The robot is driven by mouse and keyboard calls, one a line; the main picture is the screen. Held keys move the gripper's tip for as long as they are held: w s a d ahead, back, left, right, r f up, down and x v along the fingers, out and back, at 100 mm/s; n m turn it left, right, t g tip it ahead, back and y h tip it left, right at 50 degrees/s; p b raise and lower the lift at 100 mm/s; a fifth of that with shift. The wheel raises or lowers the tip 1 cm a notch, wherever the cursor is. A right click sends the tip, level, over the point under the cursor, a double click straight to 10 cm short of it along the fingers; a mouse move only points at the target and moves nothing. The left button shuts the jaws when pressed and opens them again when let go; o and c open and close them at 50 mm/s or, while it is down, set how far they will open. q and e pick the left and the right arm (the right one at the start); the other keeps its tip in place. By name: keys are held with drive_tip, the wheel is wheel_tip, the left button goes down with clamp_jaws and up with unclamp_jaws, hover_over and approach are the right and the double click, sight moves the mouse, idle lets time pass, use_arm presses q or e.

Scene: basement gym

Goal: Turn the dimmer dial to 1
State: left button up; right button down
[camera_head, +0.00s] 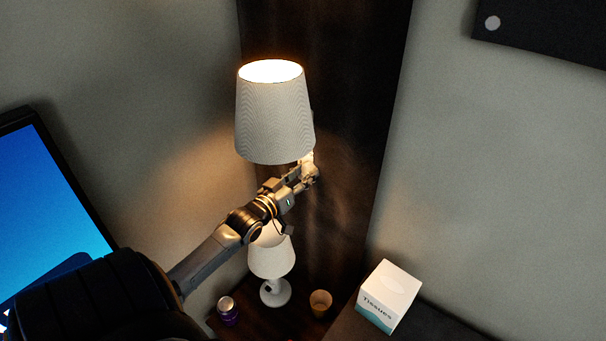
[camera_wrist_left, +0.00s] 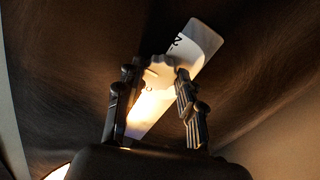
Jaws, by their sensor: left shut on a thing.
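The dimmer dial (camera_wrist_left: 158,70) is a pale scalloped knob on a long light plate (camera_wrist_left: 202,40) in the left wrist view. A dark "2" mark shows on the plate above the knob; I see no other number clearly. My left gripper (camera_wrist_left: 152,84) has its fingers on both sides of the knob and is shut on it. In the head view my left gripper (camera_head: 308,174) reaches to the dark panel just under the lit lampshade, and the dial is mostly hidden there. My right gripper is in neither view.
A lit lampshade (camera_head: 273,115) hangs close above my left gripper. A blue screen (camera_head: 45,200) is at left.

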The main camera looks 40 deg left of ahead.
use_arm(q)
drive_tip(key=shift+f, duration=0.2)
idle(0.3)
drive_tip(key=o, duration=0.9)
drive_tip(key=shift+c, duration=0.2)
drive_tip(key=o, duration=0.3)
drive_tip(key=shift+r, duration=0.1)
drive_tip(key=s, duration=0.4)
drive_tip(key=s+d, duration=0.1)
drive_tip(key=s, duration=0.7)
drive_tip(key=shift+d, duration=0.15)
